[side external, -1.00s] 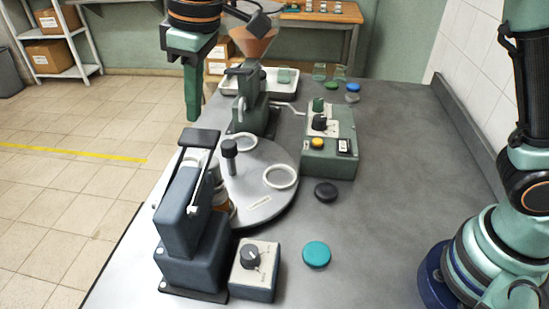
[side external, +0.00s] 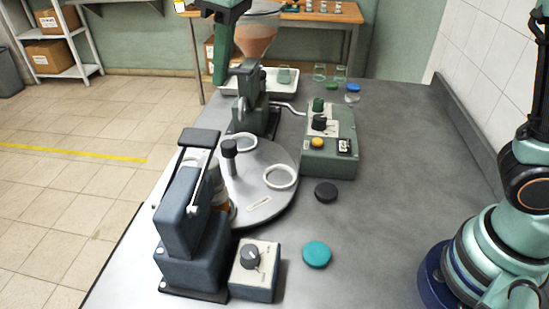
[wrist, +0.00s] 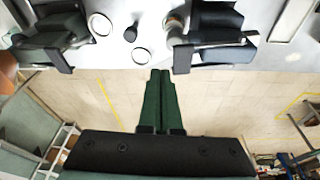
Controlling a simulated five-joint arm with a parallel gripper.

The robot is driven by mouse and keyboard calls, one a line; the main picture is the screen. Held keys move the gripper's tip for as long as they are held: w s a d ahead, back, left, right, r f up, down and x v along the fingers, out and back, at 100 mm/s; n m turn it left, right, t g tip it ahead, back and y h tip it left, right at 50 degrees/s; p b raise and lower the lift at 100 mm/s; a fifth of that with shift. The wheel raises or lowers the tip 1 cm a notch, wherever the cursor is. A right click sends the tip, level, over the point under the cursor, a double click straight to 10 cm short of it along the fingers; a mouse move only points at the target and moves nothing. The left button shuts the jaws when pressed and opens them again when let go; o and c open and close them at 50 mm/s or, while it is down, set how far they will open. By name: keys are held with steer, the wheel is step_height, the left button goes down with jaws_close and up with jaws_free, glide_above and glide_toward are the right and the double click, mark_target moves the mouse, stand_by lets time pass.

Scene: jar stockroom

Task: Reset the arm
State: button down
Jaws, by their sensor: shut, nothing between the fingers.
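My gripper (side external: 221,75) hangs high at the top of the side external view, in front of the hopper of the filling machine. Its green fingers are together and empty. In the wrist view the closed fingers (wrist: 160,75) point toward the round turntable and the bench edge, with the tiled floor behind them. My gripper touches nothing that I can see.
The turntable (side external: 262,205) has white ring seats and a black knob. A dark blue press (side external: 185,215) stands in front, a filling machine with a funnel (side external: 258,40) behind. A green control box (side external: 328,160), a teal lid (side external: 316,255) and a black lid (side external: 326,192) lie right.

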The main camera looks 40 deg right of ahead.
steer(key=s+d+m+t, duration=0.2)
steer(key=s+d+m, duration=0.25)
steer(key=d, duration=0.95)
steer(key=s+d+f+m+t+h, duration=0.1)
steer(key=s+d+f+m, duration=0.2)
steer(key=s+d+f, duration=0.4)
steer(key=s+d, duration=0.1)
steer(key=d, duration=0.1)
steer(key=shift+s+d, duration=0.2)
steer(key=shift+d, duration=0.15)
